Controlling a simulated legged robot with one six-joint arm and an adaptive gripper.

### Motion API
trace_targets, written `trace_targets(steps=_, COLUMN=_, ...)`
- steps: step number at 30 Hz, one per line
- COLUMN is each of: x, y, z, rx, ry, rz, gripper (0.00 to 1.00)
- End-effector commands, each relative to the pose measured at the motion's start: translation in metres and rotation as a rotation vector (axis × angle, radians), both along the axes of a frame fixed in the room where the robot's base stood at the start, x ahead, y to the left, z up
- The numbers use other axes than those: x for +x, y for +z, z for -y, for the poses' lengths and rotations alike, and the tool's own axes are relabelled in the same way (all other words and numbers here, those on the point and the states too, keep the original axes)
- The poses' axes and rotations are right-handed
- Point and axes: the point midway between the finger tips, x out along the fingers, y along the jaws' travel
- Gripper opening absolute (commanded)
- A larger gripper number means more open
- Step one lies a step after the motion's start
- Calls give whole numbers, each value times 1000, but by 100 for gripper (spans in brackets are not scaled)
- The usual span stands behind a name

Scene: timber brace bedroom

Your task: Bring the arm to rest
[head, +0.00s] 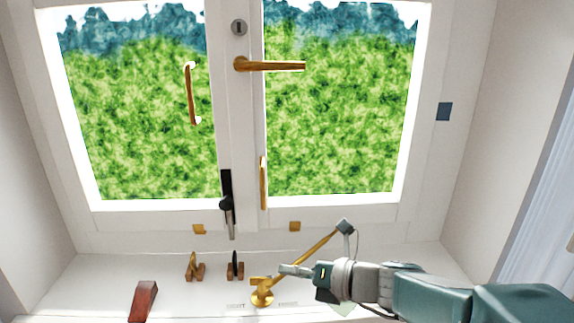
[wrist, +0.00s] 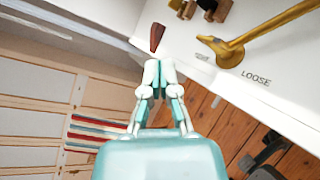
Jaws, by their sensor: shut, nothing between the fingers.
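My gripper (head: 284,270) reaches in from the lower right of the head view, over the window sill (head: 90,285). In the wrist view its fingertips (wrist: 158,66) are together with nothing between them. In the wrist view the lever (wrist: 268,28) lies to the right, apart from the fingertips.
A red-brown wooden wedge (head: 143,300) and two small wooden holders (head: 194,268) (head: 235,268) stand on the sill. The window has a brass handle (head: 272,65) and brass pulls. In the wrist view, a striped cloth (wrist: 90,133) and a dark object (wrist: 262,160) lie below.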

Motion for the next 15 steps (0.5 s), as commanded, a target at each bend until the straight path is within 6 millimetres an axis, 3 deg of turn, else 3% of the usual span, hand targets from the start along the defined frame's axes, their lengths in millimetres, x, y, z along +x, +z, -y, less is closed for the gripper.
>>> trace_targets(steps=3, x=-38, y=-5, z=-2, rx=-289, ry=191, rz=270, gripper=0)
trace_targets(steps=8, x=-81, y=-19, z=10, rx=-662, ry=491, rz=644, gripper=0)
trace_targets(steps=15, x=-128, y=-36, z=53, rx=-1165, ry=1036, rz=1173, gripper=0)
